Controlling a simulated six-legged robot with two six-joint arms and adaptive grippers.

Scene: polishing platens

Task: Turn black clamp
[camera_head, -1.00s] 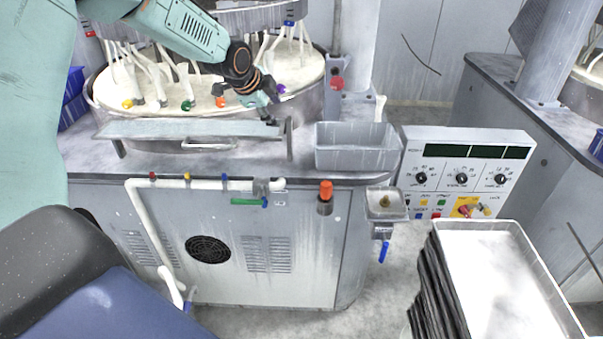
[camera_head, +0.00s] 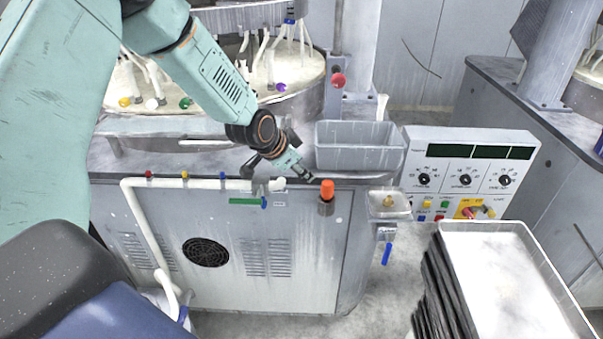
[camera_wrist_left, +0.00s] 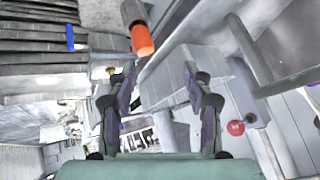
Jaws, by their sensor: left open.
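My left gripper (camera_head: 303,172) reaches in from the left and hangs above the cabinet's front edge. It is open and empty in the left wrist view (camera_wrist_left: 158,85). Just right of it is an orange-capped grey fitting (camera_head: 327,192) on the cabinet front, also in the left wrist view (camera_wrist_left: 142,38); the gripper appears apart from it. I cannot clearly make out a black clamp. A grey fitting (camera_head: 277,184) ends the white pipe just below the gripper. Black knobs (camera_head: 424,179) sit on the control panel. My right gripper is not in view.
A grey bin (camera_head: 355,134) stands on the worktop behind the gripper. A small metal basin (camera_head: 389,204) with a blue-handled valve (camera_head: 387,254) juts out to the right. A tray stack (camera_head: 500,270) fills the lower right. The floor before the cabinet is clear.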

